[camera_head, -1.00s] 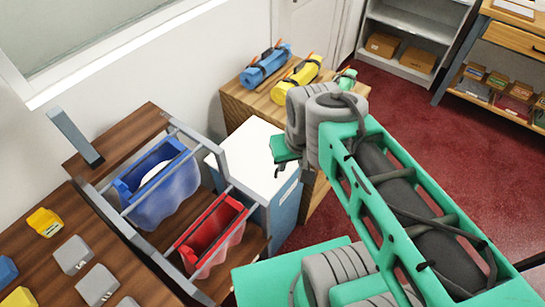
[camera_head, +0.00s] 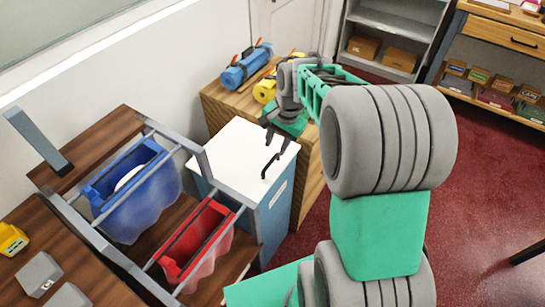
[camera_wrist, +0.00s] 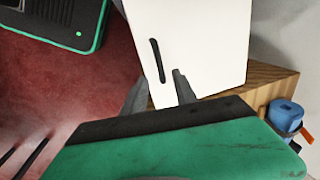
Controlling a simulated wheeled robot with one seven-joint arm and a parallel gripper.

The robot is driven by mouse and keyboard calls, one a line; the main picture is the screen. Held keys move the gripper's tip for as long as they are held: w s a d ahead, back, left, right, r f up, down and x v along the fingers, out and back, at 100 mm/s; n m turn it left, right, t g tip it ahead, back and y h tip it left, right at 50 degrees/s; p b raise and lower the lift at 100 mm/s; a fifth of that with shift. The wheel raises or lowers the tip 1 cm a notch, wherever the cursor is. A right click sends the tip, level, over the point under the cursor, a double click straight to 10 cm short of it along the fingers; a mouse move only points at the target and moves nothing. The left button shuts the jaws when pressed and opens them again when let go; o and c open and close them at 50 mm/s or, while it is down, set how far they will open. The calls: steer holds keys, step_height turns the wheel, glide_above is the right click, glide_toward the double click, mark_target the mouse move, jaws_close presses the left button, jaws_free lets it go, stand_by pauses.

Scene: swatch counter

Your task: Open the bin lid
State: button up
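The bin (camera_head: 275,215) is a blue-grey box with a pale label, standing right of the brown counter. Its flat white lid (camera_head: 235,150) lies shut on top and also shows in the wrist view (camera_wrist: 200,35). A thin black handle (camera_wrist: 156,60) sits on the lid. My gripper (camera_head: 274,157) is over the right part of the lid. In the wrist view its two grey fingers (camera_wrist: 160,76) are apart, pointing at the lid near the handle's lower end. Nothing is held between them. I cannot tell whether a finger touches the lid.
A rack with a blue holder (camera_head: 130,195) and a red holder (camera_head: 195,245) stands close left of the bin. A wooden cabinet (camera_head: 308,180) with blue and yellow rolls (camera_head: 247,65) is behind it. Red floor (camera_head: 480,210) is open at right.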

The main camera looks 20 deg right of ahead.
mark_target(271, 160)
steer(key=f, duration=0.4)
steer(key=w+a+f, duration=0.1)
steer(key=f, duration=0.2)
steer(key=shift+w+f, duration=0.1)
steer(key=shift+d, duration=0.1)
steer(key=shift+c, duration=0.5)
jaws_close()
stand_by(0.5)
